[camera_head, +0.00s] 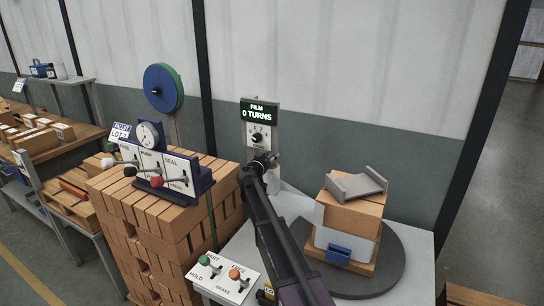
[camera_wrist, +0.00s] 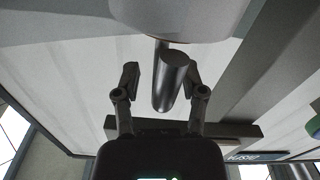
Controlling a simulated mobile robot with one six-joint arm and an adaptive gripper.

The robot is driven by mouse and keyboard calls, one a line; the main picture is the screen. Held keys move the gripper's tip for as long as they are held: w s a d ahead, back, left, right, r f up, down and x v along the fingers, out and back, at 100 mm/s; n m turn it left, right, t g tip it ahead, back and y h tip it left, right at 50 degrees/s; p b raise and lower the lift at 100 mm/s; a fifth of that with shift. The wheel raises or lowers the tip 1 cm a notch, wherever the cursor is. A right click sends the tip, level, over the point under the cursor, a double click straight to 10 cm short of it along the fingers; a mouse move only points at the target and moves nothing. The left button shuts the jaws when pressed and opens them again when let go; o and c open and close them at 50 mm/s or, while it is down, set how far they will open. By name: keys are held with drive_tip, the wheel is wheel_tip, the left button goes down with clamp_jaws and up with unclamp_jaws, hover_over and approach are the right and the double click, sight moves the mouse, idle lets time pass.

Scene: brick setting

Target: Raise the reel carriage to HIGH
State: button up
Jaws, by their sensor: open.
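My gripper (camera_head: 262,162) is at the far end of my dark arm, below the film display, close beside a white film roll (camera_head: 273,180). The roll is partly hidden by my gripper and arm. In the wrist view my gripper (camera_wrist: 162,76) is open, with one finger on each side of a dark round bar (camera_wrist: 172,82), apparently a handle. The bar looks nearer the right-hand finger, and I cannot tell whether they touch. A pale rounded body (camera_wrist: 180,14) fills the top of that view. No HIGH mark is legible.
The film display (camera_head: 259,112) reads "0 TURNS" above a dial. A turntable (camera_head: 385,275) carries a stacked load (camera_head: 350,215) at right. A lever panel (camera_head: 160,170) stands by the brick stack (camera_head: 165,215) at left. A plate with two knobs (camera_head: 222,278) lies in front.

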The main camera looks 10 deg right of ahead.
drive_tip(key=v, duration=1.1)
drive_tip(key=shift+s, duration=0.1)
drive_tip(key=s+d+f+g+y+p, duration=0.1)
drive_tip(key=s+d+f+g, duration=0.4)
drive_tip(key=s, duration=0.4)
drive_tip(key=s+d+f+g+y+p, duration=0.1)
drive_tip(key=s+d+f+g, duration=0.4)
drive_tip(key=s, duration=0.3)
drive_tip(key=s+a+f+n+g+y, duration=0.1)
drive_tip(key=s+y, duration=0.3)
drive_tip(key=s, duration=0.5)
drive_tip(key=s+a+f+n+g+y+p, duration=0.1)
drive_tip(key=s+a+f+n+g+y, duration=0.1)
drive_tip(key=s, duration=0.8)
wheel_tip(320, 180, down, 2)
drive_tip(key=n+g+y, duration=0.1)
drive_tip(key=n+y, duration=0.1)
drive_tip(key=shift+g+y, duration=0.3)
drive_tip(key=shift+o, duration=0.2)
drive_tip(key=shift+s+a+f, duration=0.1)
drive_tip(key=shift+f, duration=0.05)
